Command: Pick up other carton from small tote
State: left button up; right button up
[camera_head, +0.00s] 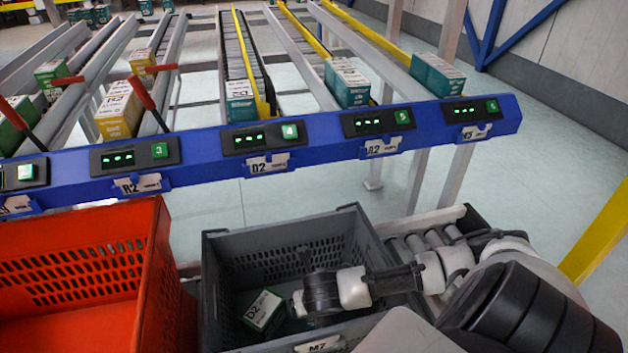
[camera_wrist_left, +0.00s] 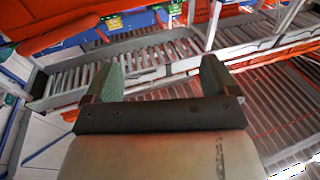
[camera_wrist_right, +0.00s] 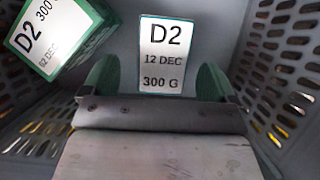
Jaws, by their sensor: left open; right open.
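The grey small tote (camera_head: 222,290) stands at lower centre in the head view, with a green and white D2 carton (camera_head: 264,312) inside at left. My right gripper (camera_head: 305,262) reaches into this tote. In the right wrist view my right gripper (camera_wrist_right: 157,80) is open, with a white D2 label face (camera_wrist_right: 165,55) between and beyond its fingers; contact cannot be told. The green-edged D2 carton (camera_wrist_right: 55,35) lies tilted at upper left, outside the fingers. My left gripper (camera_wrist_left: 157,78) is open and empty in the left wrist view, above rollers, and outside the head view.
A large orange-red tote (camera_head: 80,260) stands directly left of the grey tote. A blue rail (camera_head: 210,152) with displays crosses behind both, below lanes holding cartons. Rollers (camera_head: 428,245) lie right of the grey tote. The tote's perforated walls (camera_wrist_right: 285,60) flank my right gripper.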

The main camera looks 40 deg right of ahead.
jog(key=b+x, duration=0.1)
jog(key=x, duration=0.2)
jog(key=shift+d+f+b, duration=0.15)
jog(key=shift+b, duration=0.25)
pick_arm(q)
notch_tip(320, 180, up, 6)
jog(key=s+t+h, duration=0.2)
jog(key=t, duration=0.4)
jog(key=shift+s+d, duration=0.25)
pick_arm(e)
jog(key=shift+w+f, duration=0.1)
jog(key=shift+f, duration=0.1)
pick_arm(q)
jog(key=shift+r, duration=0.1)
pick_arm(e)
jog(key=c, duration=1.1)
